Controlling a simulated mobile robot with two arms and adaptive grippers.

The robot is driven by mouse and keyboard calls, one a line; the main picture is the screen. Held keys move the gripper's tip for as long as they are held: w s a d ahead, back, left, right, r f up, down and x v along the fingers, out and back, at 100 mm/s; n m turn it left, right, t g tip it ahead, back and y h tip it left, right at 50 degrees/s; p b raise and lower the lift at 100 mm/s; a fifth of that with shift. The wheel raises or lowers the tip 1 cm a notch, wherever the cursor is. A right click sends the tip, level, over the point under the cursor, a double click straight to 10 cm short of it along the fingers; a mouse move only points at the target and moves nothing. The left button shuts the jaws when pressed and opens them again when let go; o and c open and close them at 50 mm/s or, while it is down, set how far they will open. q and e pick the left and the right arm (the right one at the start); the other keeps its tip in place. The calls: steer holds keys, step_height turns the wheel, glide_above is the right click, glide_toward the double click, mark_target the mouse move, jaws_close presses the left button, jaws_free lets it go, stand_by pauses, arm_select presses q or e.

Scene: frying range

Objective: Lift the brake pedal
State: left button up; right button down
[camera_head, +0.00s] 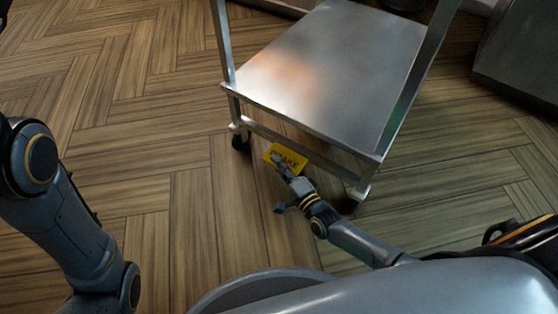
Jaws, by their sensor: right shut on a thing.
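The yellow brake pedal (292,156), marked with dark letters reading BRAKE, sits low at the front of a metal cart (330,70), under its lower shelf edge. My right gripper (284,168) reaches it from the front and is shut on the pedal. The fingers cover part of the lettering. Whether the pedal is raised or lowered I cannot tell. My left arm comes in at the left side, but its gripper is out of the picture.
The cart stands on dark casters (240,140) on a wood-patterned floor (150,190). A metal unit (520,55) stands at the upper right. The floor left of the cart is clear.

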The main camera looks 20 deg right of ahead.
steer(key=shift+r, duration=0.1)
stand_by(0.4)
steer(key=c, duration=1.4)
jaws_free()
steer(key=shift+s, duration=0.15)
steer(key=v, duration=1.1)
steer(key=shift+s+d, duration=0.2)
steer(key=shift+s, duration=0.2)
